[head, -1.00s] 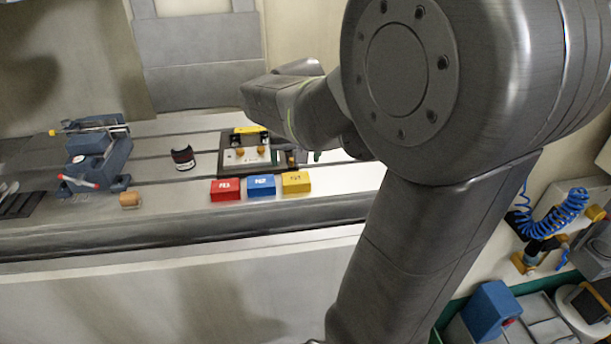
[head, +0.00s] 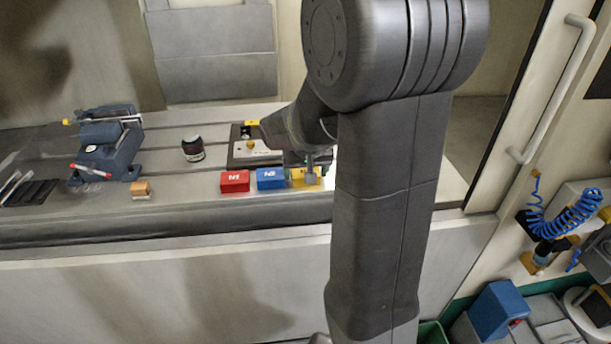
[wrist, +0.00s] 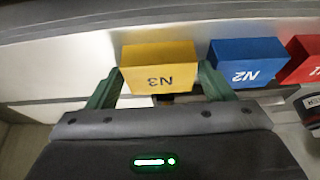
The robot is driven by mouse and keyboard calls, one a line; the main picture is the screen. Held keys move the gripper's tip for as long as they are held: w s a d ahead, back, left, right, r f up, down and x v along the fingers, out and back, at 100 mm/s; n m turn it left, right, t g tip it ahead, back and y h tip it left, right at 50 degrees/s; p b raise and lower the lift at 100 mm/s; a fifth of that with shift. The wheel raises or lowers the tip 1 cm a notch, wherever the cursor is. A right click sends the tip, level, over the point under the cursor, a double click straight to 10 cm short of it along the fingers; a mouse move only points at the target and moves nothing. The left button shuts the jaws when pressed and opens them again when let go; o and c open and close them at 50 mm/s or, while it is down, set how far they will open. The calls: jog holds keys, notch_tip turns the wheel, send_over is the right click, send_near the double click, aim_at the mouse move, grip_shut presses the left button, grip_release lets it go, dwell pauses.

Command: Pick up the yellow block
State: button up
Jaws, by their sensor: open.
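The yellow block (head: 299,181) stands at the right end of a row of three blocks near the table's front edge. In the wrist view the yellow block (wrist: 158,66) shows upside-down "N3" lettering. My gripper (head: 312,176) is at the yellow block and partly covers it in the head view. In the wrist view the green fingers of my gripper (wrist: 160,72) are spread, with one tip by each side of the block. They look close to its sides, but I cannot tell whether they touch. No grip shows.
The blue block (head: 270,178) is just left of the yellow one, with the red block (head: 234,181) beyond it. A dark base plate (head: 238,163) lies behind them. A dark round container (head: 193,149) and a blue vise (head: 105,150) stand farther left.

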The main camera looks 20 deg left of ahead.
jog(key=c, duration=0.9)
